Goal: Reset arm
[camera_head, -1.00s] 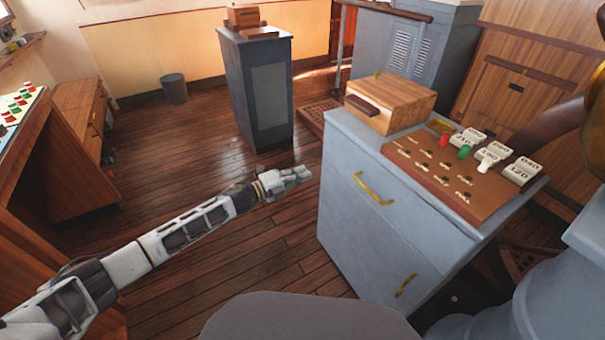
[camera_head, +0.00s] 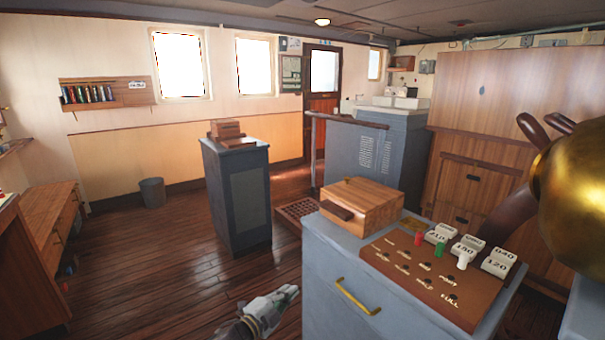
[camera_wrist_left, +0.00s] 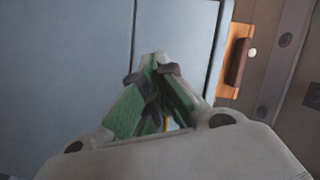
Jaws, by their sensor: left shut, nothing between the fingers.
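My left gripper (camera_head: 284,296) shows at the bottom of the head view, in front of the left side of the grey-blue cabinet (camera_head: 333,262) and apart from it as far as I can tell. In the left wrist view its two green-padded fingers (camera_wrist_left: 159,62) meet at the tips, shut and empty. The cabinet's grey-blue surface (camera_wrist_left: 60,60) fills the left of that view. Most of my left arm is below the head view's lower edge. My right gripper is not in view.
A wooden box (camera_head: 372,204) and a brown panel with coloured pegs and number blocks (camera_head: 425,280) sit on the cabinet. A dark pedestal (camera_head: 240,205) stands beyond. A brass dome (camera_head: 575,195) is at right. Wooden floor (camera_head: 160,270) lies clear at left.

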